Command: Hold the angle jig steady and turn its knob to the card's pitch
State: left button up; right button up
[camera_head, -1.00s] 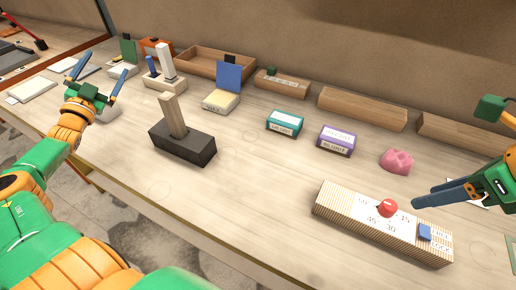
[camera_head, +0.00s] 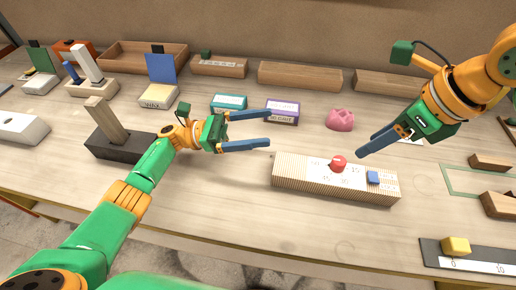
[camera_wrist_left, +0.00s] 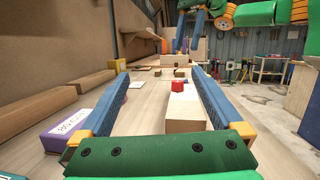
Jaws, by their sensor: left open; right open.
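The angle jig (camera_head: 300,178) is a long striped wooden block on the bench with a white dial face. A red knob (camera_head: 338,164) and a blue block or button (camera_head: 373,177) are on its top. My left gripper (camera_head: 268,128) is open and empty, to the left of the jig and apart from it. In the left wrist view the jig (camera_wrist_left: 184,112) and red knob (camera_wrist_left: 178,86) lie ahead, near the right finger. My right gripper (camera_head: 378,142) is above and right of the knob; its fingers overlap in view. I cannot pick out the card with the pitch.
A purple box (camera_head: 282,112), a teal box (camera_head: 229,103) and a pink object (camera_head: 340,120) stand behind the jig. A dark block with a wooden post (camera_head: 115,145) is at left. A ruler strip with a yellow block (camera_head: 456,246) is front right. The bench in front of the jig is clear.

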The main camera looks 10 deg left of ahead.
aim_at(340, 160)
pick_arm(q)
jog(key=s+f+g+y, duration=0.1)
jog(key=f, duration=0.1)
jog(key=s+f+m+g, duration=0.1)
jog(key=f, duration=0.1)
jog(key=s+d+f+m+y, duration=0.1)
jog(key=f, duration=0.2)
jog(key=shift+s+f+g+y, duration=0.1)
jog(key=shift+s+g+y, duration=0.05)
jog(key=shift+g+y, duration=0.2)
jog(key=d, duration=0.7)
jog(key=shift+s, duration=0.15)
grip_shut()
pick_arm(e)
jog(key=shift+o, duration=1.5)
jog(key=shift+w+a+r+m, duration=0.1)
jog(key=shift+m, duration=0.4)
notch_tip(340, 160, up, 3)
jog(key=w+a+m+g+h, duration=0.2)
jog(key=a+m+h, duration=0.1)
jog(key=m, duration=1.4)
notch_tip(340, 160, down, 12)
jog(key=shift+f, duration=0.1)
